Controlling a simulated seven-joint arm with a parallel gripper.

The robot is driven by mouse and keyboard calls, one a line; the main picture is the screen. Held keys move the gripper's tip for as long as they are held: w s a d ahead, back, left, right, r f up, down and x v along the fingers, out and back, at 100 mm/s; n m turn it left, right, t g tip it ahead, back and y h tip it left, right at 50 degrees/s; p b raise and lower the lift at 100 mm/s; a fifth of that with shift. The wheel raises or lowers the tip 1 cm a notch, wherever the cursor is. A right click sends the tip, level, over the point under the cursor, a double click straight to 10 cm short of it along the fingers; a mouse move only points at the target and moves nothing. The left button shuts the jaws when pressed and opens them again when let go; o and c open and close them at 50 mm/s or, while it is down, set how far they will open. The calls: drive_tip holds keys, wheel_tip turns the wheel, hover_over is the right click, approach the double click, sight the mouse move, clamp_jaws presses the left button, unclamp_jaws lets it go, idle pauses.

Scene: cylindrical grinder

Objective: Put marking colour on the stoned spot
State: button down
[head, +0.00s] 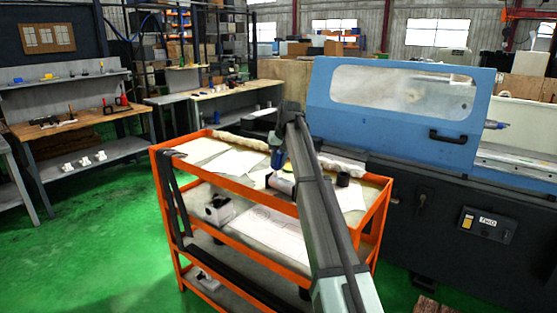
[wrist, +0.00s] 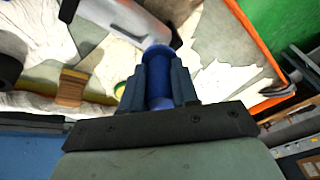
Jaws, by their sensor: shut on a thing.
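My gripper (wrist: 158,75) is shut on a blue marker-like cylinder (wrist: 158,80), whose far end points at a silver cylindrical part (wrist: 128,16). In the wrist view the blue end overlaps the near edge of this part; I cannot tell if they touch. In the head view the blue cylinder (head: 277,158) is above the orange cart's top, beside the silver part (head: 281,183), partly hidden by my arm. No stoned spot can be made out on the silver part, nor any blue colour on it.
The orange cart (head: 285,269) carries white sheets (head: 236,163) and a black cylinder (head: 343,179). A brown block (wrist: 71,88) lies near the cart's edge. The blue grinder (head: 385,128) stands close behind the cart. Green floor is clear at the left.

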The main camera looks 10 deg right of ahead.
drive_tip(key=shift+w+d, duration=0.15)
drive_tip(key=shift+w+d, duration=0.25)
drive_tip(key=shift+d, duration=0.05)
drive_tip(key=shift+s+a, duration=0.1)
drive_tip(key=shift+s+a+r, duration=0.1)
drive_tip(key=shift+s+a, duration=0.2)
drive_tip(key=shift+a, duration=0.05)
drive_tip(key=shift+w+d, duration=0.2)
drive_tip(key=shift+w+d, duration=0.2)
drive_tip(key=shift+d, duration=0.05)
idle(0.3)
drive_tip(key=shift+s+a, duration=0.15)
drive_tip(key=shift+s+a+f, duration=0.2)
drive_tip(key=shift+s+a, duration=0.1)
